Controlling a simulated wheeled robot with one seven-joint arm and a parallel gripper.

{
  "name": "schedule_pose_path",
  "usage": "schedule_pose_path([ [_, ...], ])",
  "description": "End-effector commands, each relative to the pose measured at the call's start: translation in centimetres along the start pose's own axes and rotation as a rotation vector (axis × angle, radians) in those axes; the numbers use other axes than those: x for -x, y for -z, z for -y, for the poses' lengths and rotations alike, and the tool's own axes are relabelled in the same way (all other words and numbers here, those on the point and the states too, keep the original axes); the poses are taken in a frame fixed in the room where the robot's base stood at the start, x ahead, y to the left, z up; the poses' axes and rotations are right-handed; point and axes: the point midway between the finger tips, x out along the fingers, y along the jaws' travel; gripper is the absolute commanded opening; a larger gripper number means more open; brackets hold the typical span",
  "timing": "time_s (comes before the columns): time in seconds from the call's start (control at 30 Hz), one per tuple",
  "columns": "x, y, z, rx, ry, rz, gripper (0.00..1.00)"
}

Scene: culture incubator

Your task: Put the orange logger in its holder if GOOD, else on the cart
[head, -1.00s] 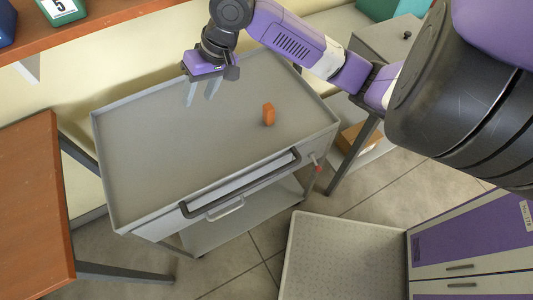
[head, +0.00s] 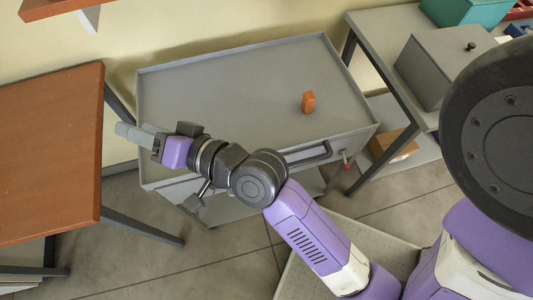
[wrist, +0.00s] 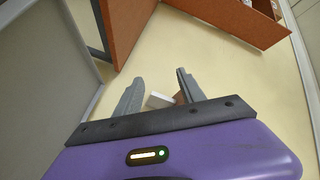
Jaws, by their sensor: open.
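The orange logger (head: 308,102) stands on the right part of the grey cart's (head: 220,85) top tray in the head view. Its display cannot be read from here. My gripper (head: 137,134) is at the left edge of the cart, well to the left of the logger, pointing left. In the wrist view my gripper (wrist: 155,95) has its two fingers apart with nothing held between them. The logger does not show in the wrist view. I cannot make out a holder for it.
A wooden table (head: 50,150) stands left of the cart. A grey table with a lidded grey box (head: 440,70) and a teal box (head: 458,10) stands at the right. A cardboard box (head: 393,143) lies on its lower shelf. A wooden shelf (wrist: 235,18) is on the wall.

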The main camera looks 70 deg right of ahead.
Motion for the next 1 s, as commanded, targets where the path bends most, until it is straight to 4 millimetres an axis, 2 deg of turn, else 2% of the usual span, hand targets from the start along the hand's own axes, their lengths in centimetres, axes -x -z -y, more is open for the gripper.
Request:
schedule_pose_path([
  [0.03, 2.0, -1.8, -1.1, 0.020, -0.034, 0.003, 0.47],
  [0.1, 4.7, -3.2, -2.5, 0.073, -0.078, -0.003, 0.47],
  [0.17, 7.2, -4.3, -3.8, 0.130, -0.114, -0.002, 0.47],
  [0.3, 13.6, -5.8, -6.4, 0.309, -0.178, 0.020, 0.47],
  [0.5, 22.2, -5.5, -8.6, 0.634, -0.191, 0.089, 0.47],
  [0.6, 25.3, -4.6, -8.8, 0.783, -0.163, 0.122, 0.47],
  [0.77, 27.9, -3.5, -8.7, 0.930, -0.116, 0.154, 0.47],
  [1.0, 28.4, -3.1, -8.6, 0.972, -0.099, 0.159, 0.47],
])
